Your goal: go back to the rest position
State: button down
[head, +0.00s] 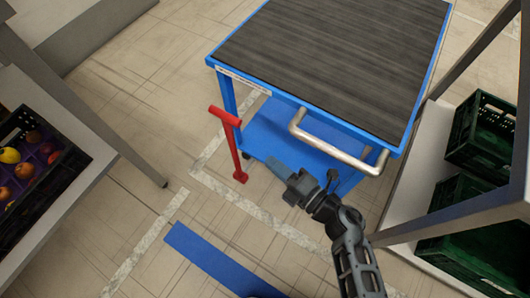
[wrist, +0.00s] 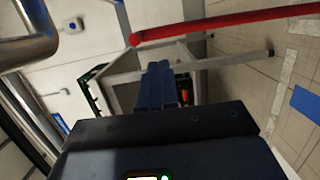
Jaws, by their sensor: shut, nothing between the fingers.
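My gripper (head: 281,170) is in the middle of the head view, in front of the blue cart (head: 308,107). Its fingers point up and left in that view, and it looks empty. In the wrist view my gripper (wrist: 158,68) shows its two blue fingers close together, with nothing seen between them. The cart has a dark top and a silver handle (head: 335,147), which is just above and right of my gripper. The handle also shows at the top left of the wrist view (wrist: 28,45).
A red T-handled bar (head: 234,148) stands left of my gripper. A rack with green crates (head: 480,136) is at the right. A dark crate of fruit (head: 60,117) lies at the left. A blue strip (head: 215,259) marks the floor. Open floor lies at lower left.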

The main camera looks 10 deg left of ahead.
jog(key=shift+s+d, duration=0.15)
jog(key=shift+d, duration=0.15)
jog(key=s+d+r+m+t+h, duration=0.4)
jog(key=s+d+r+m+h, duration=0.4)
jog(key=s+d+m, duration=0.4)
jog(key=s+d+r+m+t+h, duration=0.3)
jog(key=s+d+r+m+h, duration=0.3)
jog(key=s+d+r+m, duration=0.6)
jog(key=s+r+m+p, duration=0.2)
jog(key=r+m+p, duration=0.1)
jog(key=r+p, duration=0.5)
jog(key=s+r+m+g+h+p, duration=0.1)
jog(key=s+r+m+p, duration=0.1)
jog(key=r+p, duration=0.6)
notch_tip(320, 180, up, 3)
jog(key=shift+s+d+f+m, duration=0.15)
jog(key=shift+d+m, duration=0.05)
jog(key=shift+m, duration=0.2)
